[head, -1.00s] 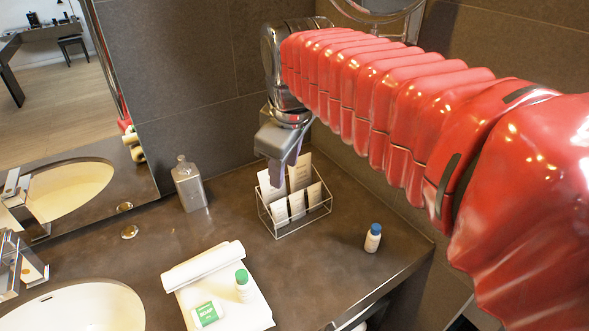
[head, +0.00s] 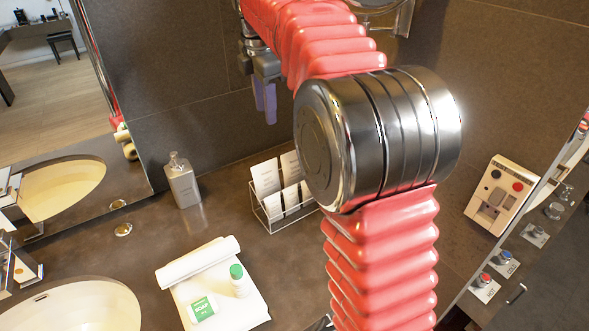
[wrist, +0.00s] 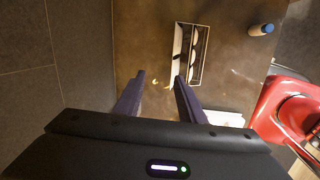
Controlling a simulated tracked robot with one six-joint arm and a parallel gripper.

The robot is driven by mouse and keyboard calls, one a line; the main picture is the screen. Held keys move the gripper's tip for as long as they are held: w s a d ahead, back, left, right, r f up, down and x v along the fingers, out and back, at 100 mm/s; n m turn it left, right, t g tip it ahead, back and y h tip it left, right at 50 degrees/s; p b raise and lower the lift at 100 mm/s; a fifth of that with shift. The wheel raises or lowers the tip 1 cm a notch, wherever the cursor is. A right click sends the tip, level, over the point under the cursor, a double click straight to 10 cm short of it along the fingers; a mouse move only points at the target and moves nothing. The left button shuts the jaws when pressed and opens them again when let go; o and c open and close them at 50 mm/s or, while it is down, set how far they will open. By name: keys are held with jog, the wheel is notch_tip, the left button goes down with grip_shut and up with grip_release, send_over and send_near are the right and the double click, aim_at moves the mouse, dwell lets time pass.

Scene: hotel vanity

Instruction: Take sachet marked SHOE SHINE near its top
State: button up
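Several white sachets (head: 266,178) stand upright in a wire rack (head: 284,222) on the dark counter. Their print is too small to read, so I cannot tell which is SHOE SHINE. My arm hides the rack's right part in the head view. My gripper (head: 265,103) hangs above and behind the rack near the wall, fingers pointing down, clear of the sachets. In the wrist view, my gripper (wrist: 158,78) has its two fingers apart with nothing between them. The rack (wrist: 174,55) with the sachets seen from above lies beyond the right finger.
A blue-capped bottle (wrist: 262,29) stands on the counter. A grey dispenser (head: 183,183) is left of the rack. A white towel (head: 250,310) holds a green-capped bottle (head: 238,283) and a soap packet (head: 202,308). A sink (head: 80,310) is at front left.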

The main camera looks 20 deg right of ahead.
jog(key=n+g, duration=0.1)
send_over(292, 155)
jog(key=a, duration=0.2)
jog(key=f, duration=0.3)
jog(key=shift+s+f+h, duration=0.1)
jog(key=shift+s+h, duration=0.25)
jog(key=shift+h, duration=0.05)
jog(key=shift+w+d+f, duration=0.1)
jog(key=shift+d+f, duration=0.1)
jog(key=shift+f, duration=1.2)
jog(key=shift+s+d+f, duration=0.1)
jog(key=shift+d+f, duration=0.05)
jog(key=shift+f, duration=1.3)
jog(key=shift+w+d+f, duration=0.1)
jog(key=shift+d+f, duration=0.1)
jog(key=shift+f, duration=1.2)
jog(key=shift+w+d+f, duration=0.1)
jog(key=shift+d+f, duration=0.1)
jog(key=shift+f, duration=0.65)
jog(key=shift+w+d+f, duration=0.1)
jog(key=shift+d+f, duration=0.05)
jog(key=shift+f, duration=0.7)
jog(key=shift+w+d+f, duration=0.1)
jog(key=shift+d+f, duration=0.1)
jog(key=shift+f, duration=0.65)
jog(key=shift+c, duration=0.6)
